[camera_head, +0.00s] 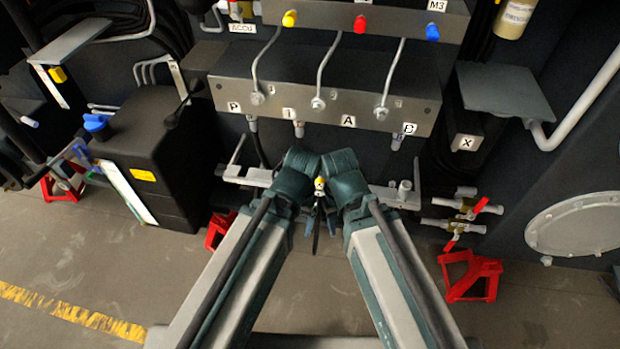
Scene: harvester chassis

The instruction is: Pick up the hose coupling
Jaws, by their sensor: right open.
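A small coupling with a yellow and white top (319,185) shows between my two wrists, with a short black hose-like piece hanging below it. It appears to be the hose coupling. My right gripper (325,226) is open just below and around that spot, mostly hidden by my own wrist. I cannot tell whether its jaws touch the coupling. My left arm ends close beside the right one, its wrist nearly touching it. The left gripper's fingers (306,222) are mostly hidden, and their state is unclear.
A grey manifold block (330,92) with labelled ports stands behind my wrists. A black tank with a blue cap (150,150) is at left. Red chocks (470,275), brass valves with red handles (462,213) and a round cover (575,225) are at right. The near floor is clear.

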